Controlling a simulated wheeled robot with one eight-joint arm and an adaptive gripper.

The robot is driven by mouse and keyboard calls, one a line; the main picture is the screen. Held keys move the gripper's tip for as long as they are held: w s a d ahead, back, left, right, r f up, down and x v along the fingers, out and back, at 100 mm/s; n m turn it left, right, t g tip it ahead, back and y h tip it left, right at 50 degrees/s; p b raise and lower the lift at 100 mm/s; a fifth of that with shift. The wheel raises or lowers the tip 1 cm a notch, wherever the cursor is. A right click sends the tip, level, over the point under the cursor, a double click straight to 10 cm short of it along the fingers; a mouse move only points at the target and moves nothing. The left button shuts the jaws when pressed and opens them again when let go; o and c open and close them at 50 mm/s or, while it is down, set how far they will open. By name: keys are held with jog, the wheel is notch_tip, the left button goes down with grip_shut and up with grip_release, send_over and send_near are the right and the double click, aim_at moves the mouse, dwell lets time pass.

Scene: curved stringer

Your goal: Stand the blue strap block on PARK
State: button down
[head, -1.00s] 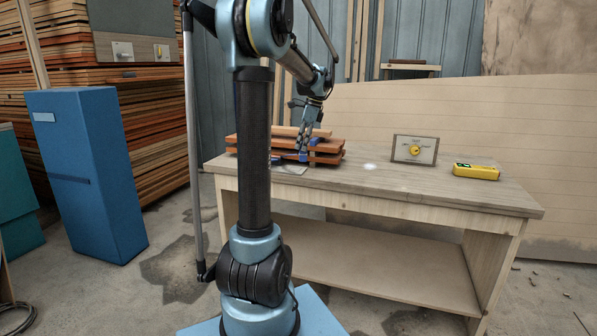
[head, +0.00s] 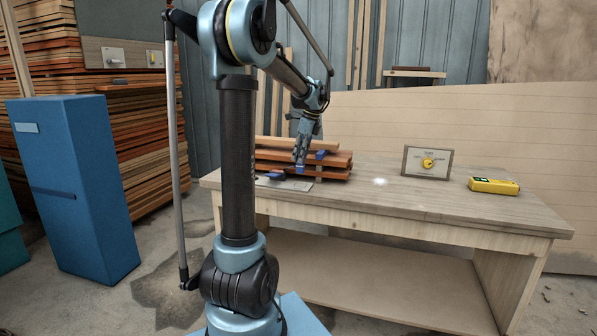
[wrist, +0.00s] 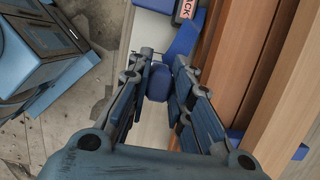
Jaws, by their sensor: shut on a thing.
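My gripper (head: 300,163) is shut on a small blue block (head: 299,169), low at the front of the stack of boards on the workbench. In the wrist view the blue block (wrist: 158,82) sits between the two fingertips (wrist: 160,70). A pale plate (head: 297,185) lies on the bench below it, with another blue piece (head: 275,175) at its left. In the wrist view a blue strap (wrist: 184,45) and a dark label ending in "ACK" (wrist: 185,9) show ahead. I cannot read PARK anywhere. Whether the held block touches the bench is unclear.
Reddish boards (head: 335,166) with blue pieces are stacked close behind my gripper. A panel with a yellow dial (head: 428,161) and a yellow device (head: 494,186) stand to the right. The bench top (head: 400,198) between is clear. A blue cabinet (head: 75,190) stands left.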

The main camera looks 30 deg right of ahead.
aim_at(301, 166)
jog(key=shift+s+d+f, duration=0.1)
jog(key=shift+d+f, duration=0.05)
jog(key=shift+f, duration=2.35)
jog(key=c, duration=1.4)
grip_release()
jog(key=shift+f, duration=0.1)
jog(key=shift+c, duration=0.2)
